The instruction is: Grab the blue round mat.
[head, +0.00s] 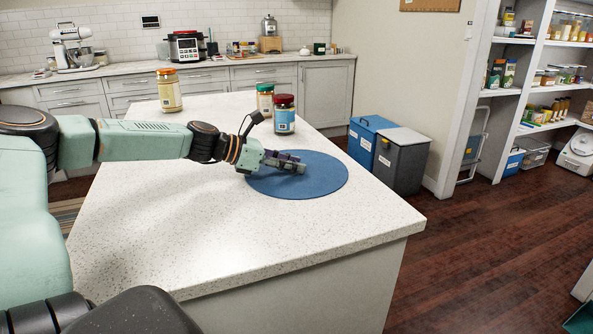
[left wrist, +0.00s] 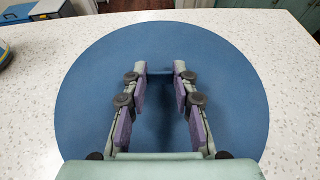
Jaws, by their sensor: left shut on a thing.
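The blue round mat (head: 300,187) lies flat on the speckled white island top, towards its right side. My left gripper (head: 303,165) reaches in from the left, low over the middle of the mat. In the left wrist view the mat (left wrist: 85,95) spreads around and under the fingers. There the left gripper (left wrist: 160,73) is shut on the mat, with a small strip of blue between the fingertips. The mat's outline looks round, without a clear lift. My right gripper is not in view.
Jars with a red lid (head: 284,114), a green lid (head: 265,99) and an orange lid (head: 169,91) stand behind my left arm. The island top (head: 180,235) is clear in front. Blue (head: 367,138) and grey (head: 401,160) bins stand on the floor beyond.

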